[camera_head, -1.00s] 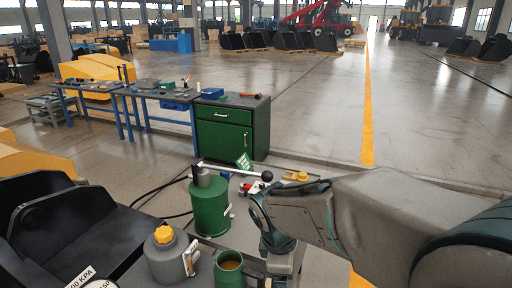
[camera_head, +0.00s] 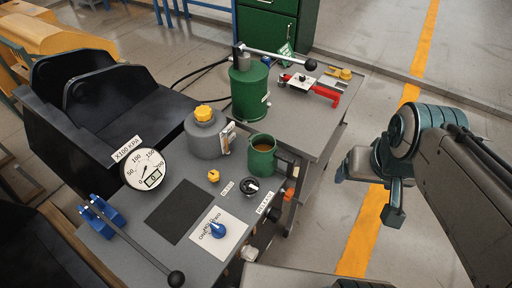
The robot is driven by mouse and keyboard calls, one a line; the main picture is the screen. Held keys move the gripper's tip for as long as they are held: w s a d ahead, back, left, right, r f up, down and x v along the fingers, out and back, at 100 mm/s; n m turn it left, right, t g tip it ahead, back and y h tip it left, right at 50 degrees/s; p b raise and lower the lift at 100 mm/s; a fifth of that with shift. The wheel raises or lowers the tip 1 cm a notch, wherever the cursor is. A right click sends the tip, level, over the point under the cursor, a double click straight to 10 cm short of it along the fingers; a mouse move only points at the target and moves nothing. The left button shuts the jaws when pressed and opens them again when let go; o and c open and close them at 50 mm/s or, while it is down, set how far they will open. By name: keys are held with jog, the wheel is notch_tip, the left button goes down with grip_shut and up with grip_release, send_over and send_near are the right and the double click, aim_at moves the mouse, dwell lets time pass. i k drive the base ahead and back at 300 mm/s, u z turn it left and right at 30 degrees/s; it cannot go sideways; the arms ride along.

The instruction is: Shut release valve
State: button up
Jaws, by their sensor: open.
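A round black knob with a light mark (camera_head: 250,186) sits on the grey bench top, beside a white label that seems to read RELEASE (camera_head: 266,203). I take this knob to be the release valve; its exact setting is too small to tell. My gripper (camera_head: 368,194) is open and empty. It hangs over the floor to the right of the bench, well apart from the knob.
A green cup (camera_head: 262,157), a grey can with a yellow cap (camera_head: 206,134) and a small yellow knob (camera_head: 213,176) stand near the black knob. A gauge (camera_head: 146,169), a black-handled lever (camera_head: 134,243) and a blue selector (camera_head: 217,229) are further left. A green cylinder (camera_head: 250,92) stands behind.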

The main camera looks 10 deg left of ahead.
aim_at(249, 190)
jog(key=k, duration=1.25)
jog(key=z, duration=0.65)
jog(key=i, duration=1.3)
jog(key=u, duration=0.8)
jog(key=i, duration=0.35)
jog(key=u, duration=0.45)
